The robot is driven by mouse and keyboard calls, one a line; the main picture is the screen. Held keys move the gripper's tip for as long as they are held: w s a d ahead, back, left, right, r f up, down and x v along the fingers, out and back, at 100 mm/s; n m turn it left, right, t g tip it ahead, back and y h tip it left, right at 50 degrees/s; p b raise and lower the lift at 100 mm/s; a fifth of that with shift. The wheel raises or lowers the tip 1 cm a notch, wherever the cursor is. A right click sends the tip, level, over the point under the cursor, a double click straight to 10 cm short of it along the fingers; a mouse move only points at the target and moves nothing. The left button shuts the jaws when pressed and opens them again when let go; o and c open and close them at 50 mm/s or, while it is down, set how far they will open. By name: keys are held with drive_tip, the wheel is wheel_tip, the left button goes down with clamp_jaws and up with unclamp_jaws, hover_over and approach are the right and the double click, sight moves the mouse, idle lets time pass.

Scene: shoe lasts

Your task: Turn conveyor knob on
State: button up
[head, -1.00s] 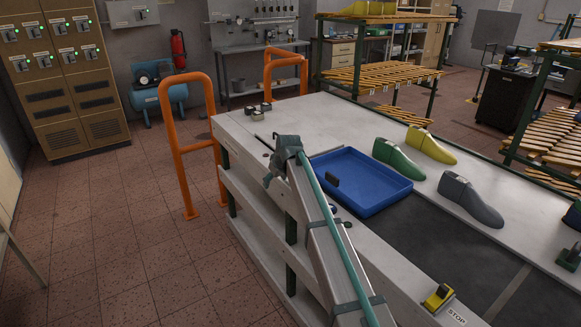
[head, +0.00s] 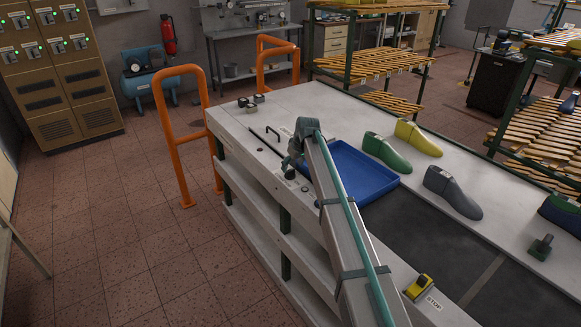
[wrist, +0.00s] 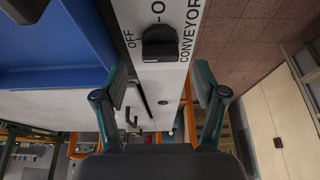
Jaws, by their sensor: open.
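The conveyor knob (wrist: 159,43) is a black knob on a pale panel, marked OFF and CONVEYOR, in the wrist view. My gripper (wrist: 161,88) is open and empty, with one finger on each side of the picture below the knob. The fingers appear apart from the knob; the exact gap in depth is unclear. In the head view my gripper (head: 292,168) hangs over the near edge of the white conveyor table (head: 265,176), left of the blue tray. I cannot make out the knob there; my arm covers part of that edge.
The blue tray (head: 372,190) lies close beside my arm. Green (head: 386,152), yellow (head: 418,137) and grey (head: 452,192) shoe lasts stand along the far side. A yellow stop switch (head: 419,287) sits on the front edge. Orange rails (head: 160,135) stand left.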

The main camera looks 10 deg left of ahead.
sight(290, 170)
drive_tip(key=shift+p+x, duration=0.35)
drive_tip(key=shift+x, duration=1.4)
drive_tip(key=shift+a, duration=0.1)
drive_tip(key=c, duration=1.1)
drive_tip(key=shift+c, duration=0.2)
